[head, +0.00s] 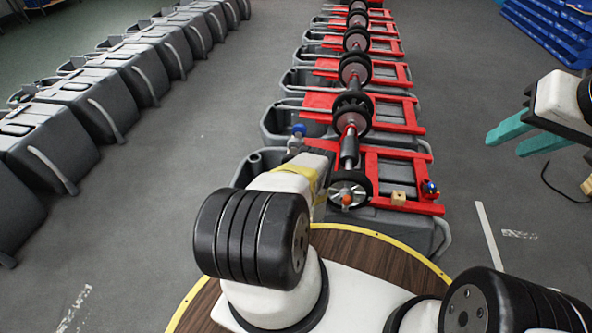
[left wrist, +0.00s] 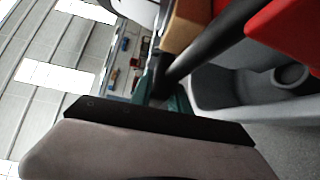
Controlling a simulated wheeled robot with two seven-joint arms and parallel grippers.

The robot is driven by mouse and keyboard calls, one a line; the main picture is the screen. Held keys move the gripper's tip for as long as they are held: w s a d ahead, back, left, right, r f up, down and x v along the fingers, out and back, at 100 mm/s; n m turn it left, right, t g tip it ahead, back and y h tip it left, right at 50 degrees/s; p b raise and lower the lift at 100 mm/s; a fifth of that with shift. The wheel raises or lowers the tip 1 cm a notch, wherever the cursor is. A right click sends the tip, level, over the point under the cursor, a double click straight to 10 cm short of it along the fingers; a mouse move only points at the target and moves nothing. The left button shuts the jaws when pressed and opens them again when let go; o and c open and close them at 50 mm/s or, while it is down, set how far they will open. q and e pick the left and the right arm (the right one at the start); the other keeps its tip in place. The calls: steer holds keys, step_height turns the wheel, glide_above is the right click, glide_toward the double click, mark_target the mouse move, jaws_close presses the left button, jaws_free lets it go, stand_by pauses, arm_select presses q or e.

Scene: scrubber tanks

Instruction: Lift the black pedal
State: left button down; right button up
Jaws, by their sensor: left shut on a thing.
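In the left wrist view, a black bar (left wrist: 215,48), which looks like the black pedal, slants down from the upper right beside a red part. Its lower end lies between the teal fingers of my left gripper (left wrist: 162,92), which is shut on it. My wrist housing hides part of the grip. In the head view my left arm reaches forward to the nearest red-framed grey tank, and the arm hides the left gripper and the pedal there. My right gripper (head: 506,144) is open and empty above the floor to the right, its two teal fingers apart.
The nearest tank carries a red frame (head: 400,156), a black wheel (head: 350,190), a small wooden block (head: 398,198) and a blue-red knob (head: 430,189). More such tanks run back behind it. Grey tanks (head: 95,95) line the left. Blue crates (head: 555,30) stand far right. Floor between rows is clear.

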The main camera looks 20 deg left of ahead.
arm_select(q)
steer(key=shift+d+r+m+y, duration=0.15)
steer(key=shift+r+m+y, duration=0.25)
steer(key=shift+r, duration=0.45)
steer(key=c, duration=1.3)
jaws_free()
steer(key=shift+v, duration=3.95)
steer(key=shift+f, duration=0.1)
